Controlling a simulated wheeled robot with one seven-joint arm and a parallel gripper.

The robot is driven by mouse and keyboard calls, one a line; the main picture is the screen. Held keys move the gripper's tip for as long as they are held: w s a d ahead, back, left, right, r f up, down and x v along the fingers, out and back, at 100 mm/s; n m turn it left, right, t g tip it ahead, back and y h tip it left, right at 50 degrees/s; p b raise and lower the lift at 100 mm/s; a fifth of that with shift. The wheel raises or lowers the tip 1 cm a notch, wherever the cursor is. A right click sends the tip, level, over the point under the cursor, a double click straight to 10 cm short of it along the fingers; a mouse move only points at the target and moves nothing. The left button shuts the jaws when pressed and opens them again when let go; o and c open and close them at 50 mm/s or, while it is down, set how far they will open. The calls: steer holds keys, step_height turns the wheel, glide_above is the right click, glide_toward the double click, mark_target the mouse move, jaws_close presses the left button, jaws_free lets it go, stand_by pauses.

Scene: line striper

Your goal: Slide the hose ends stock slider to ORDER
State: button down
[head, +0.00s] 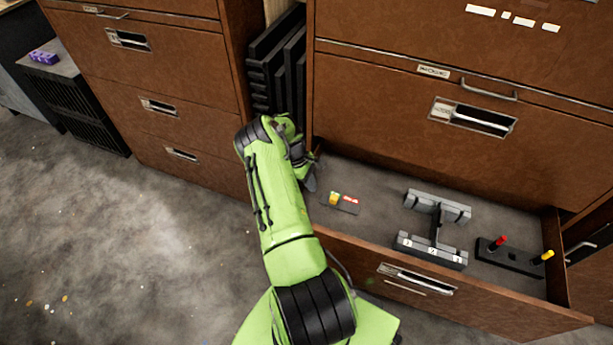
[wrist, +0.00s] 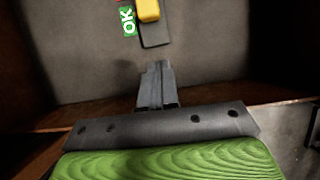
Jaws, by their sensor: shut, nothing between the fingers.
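A small slider plate (head: 341,206) lies on the floor of the open drawer, near its left end. Its yellow knob (head: 334,196) stands at the left part of the plate, away from the red label (head: 351,199). In the wrist view, the yellow knob (wrist: 148,10) is at the top edge beside a green OK label (wrist: 127,20); only a bit of red label shows above. My gripper (wrist: 158,66) is shut and empty, apart from the knob. In the head view, my gripper (head: 311,183) is just left of the plate, partly hidden by my arm.
The drawer (head: 440,285) has raised walls around the slider. A grey bracket with numbered tags (head: 432,250) stands mid-drawer. A dark base with red and yellow levers (head: 515,256) is at right. Cabinet fronts (head: 430,140) rise behind.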

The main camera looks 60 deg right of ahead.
mark_target(336, 205)
steer(key=s, duration=0.1)
steer(key=s+f, duration=0.1)
steer(key=s, duration=0.1)
steer(key=shift+s+d+f, duration=0.2)
steer(key=shift+s+d, duration=0.1)
steer(key=shift+s, duration=0.5)
steer(key=s, duration=0.3)
steer(key=s+d, duration=0.1)
steer(key=s, duration=0.1)
steer(key=shift+p, duration=0.4)
steer(key=shift+a, duration=0.1)
